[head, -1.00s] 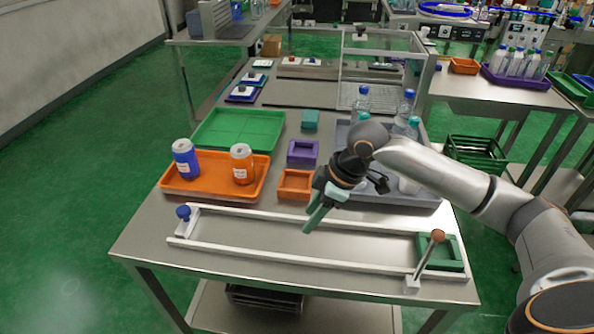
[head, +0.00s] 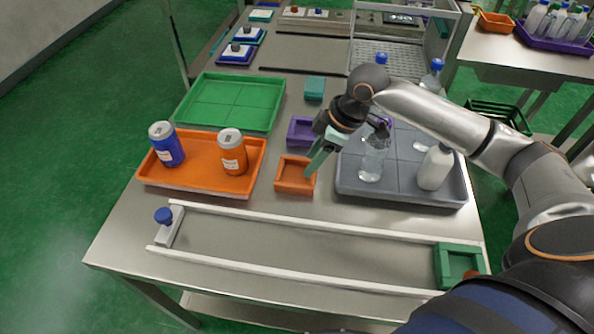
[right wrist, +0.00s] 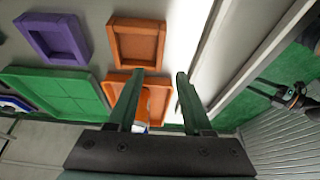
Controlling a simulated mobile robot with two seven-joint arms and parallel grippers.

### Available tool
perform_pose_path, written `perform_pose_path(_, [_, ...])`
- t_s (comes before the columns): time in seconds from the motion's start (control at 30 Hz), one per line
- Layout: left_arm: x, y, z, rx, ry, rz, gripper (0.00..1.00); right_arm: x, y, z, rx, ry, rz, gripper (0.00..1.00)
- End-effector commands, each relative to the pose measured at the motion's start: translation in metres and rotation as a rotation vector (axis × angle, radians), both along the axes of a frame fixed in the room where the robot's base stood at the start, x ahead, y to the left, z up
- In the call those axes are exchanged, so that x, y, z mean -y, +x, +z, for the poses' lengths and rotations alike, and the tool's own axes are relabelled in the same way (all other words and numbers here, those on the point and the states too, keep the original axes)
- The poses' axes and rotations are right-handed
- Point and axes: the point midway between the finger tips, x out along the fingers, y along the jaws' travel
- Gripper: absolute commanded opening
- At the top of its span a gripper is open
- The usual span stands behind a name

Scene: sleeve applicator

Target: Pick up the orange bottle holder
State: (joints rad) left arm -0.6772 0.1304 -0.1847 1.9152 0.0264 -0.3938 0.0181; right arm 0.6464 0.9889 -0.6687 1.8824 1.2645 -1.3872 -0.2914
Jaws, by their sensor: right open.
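The orange bottle holder (head: 295,188) is a small square open-topped frame on the steel table, right of the large orange tray. My right gripper (head: 318,162) points down just above and beside the holder's right edge in the head view. In the right wrist view the holder (right wrist: 136,62) lies flat and empty, ahead of my right gripper (right wrist: 160,78), near the left finger. The two green fingers are apart with nothing between them in their grip. Whether a finger touches the holder I cannot tell. My left gripper is not in view.
The orange tray (head: 200,184) holds a blue jar (head: 167,150) and an orange jar (head: 232,158). A purple holder (head: 299,131) sits behind; a grey tray (head: 400,195) with bottles stands right. A white-railed track (head: 300,224) with a green holder (head: 441,267) runs in front.

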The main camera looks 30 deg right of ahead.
Motion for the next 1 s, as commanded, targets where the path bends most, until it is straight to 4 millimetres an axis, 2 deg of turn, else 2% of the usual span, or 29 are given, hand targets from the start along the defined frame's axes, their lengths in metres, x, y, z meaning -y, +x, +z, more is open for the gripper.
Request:
perform_pose_path(0.03, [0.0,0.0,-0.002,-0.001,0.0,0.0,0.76,-0.004,0.002,-0.011,-0.003,0.002,0.002,0.51])
perform_pose_path(0.2, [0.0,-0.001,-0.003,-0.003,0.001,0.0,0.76,-0.012,0.009,-0.036,-0.001,0.002,-0.001,0.51])
perform_pose_path(0.43, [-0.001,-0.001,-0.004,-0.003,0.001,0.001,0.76,-0.017,0.012,-0.052,-0.002,0.001,0.0,0.51])
perform_pose_path(0.7, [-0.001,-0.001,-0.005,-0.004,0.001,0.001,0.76,-0.027,0.02,-0.088,-0.001,0.001,-0.001,0.51])
perform_pose_path(1.0, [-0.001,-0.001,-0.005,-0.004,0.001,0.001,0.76,-0.029,0.022,-0.093,0.002,-0.001,0.0,0.51])
